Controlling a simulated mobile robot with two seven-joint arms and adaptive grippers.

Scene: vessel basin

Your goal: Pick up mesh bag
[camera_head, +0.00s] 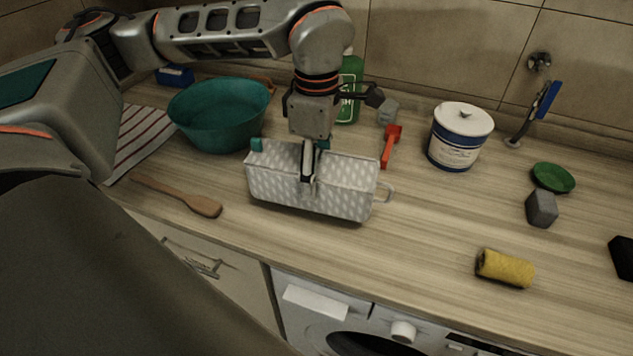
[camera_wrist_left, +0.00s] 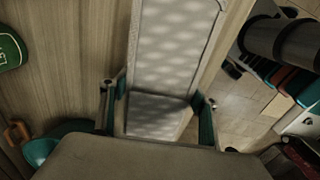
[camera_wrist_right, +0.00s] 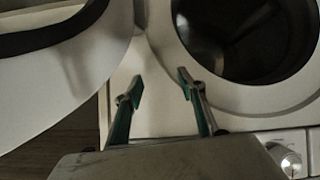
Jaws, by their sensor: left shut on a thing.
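The mesh bag is a boxy, light grey patterned pouch (camera_head: 345,187) with a small loop at its right end. It lies lengthwise on the wooden counter in the head view; I cannot tell whether it touches the counter or sits just above it. My left gripper (camera_head: 308,172) comes down from above and is shut across the bag's width. The left wrist view shows the bag (camera_wrist_left: 172,50) between the two fingers. My right gripper (camera_wrist_right: 158,90) shows only in the right wrist view, with its fingers apart and nothing between them, before a washing machine (camera_wrist_right: 158,55).
A teal basin (camera_head: 218,125) stands left of the bag, with a wooden spoon (camera_head: 180,195) in front. A green bottle (camera_head: 349,90), a red-handled tool (camera_head: 391,146) and a white canister (camera_head: 460,137) stand or lie behind. A yellow roll (camera_head: 505,268) lies at right; counter between is clear.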

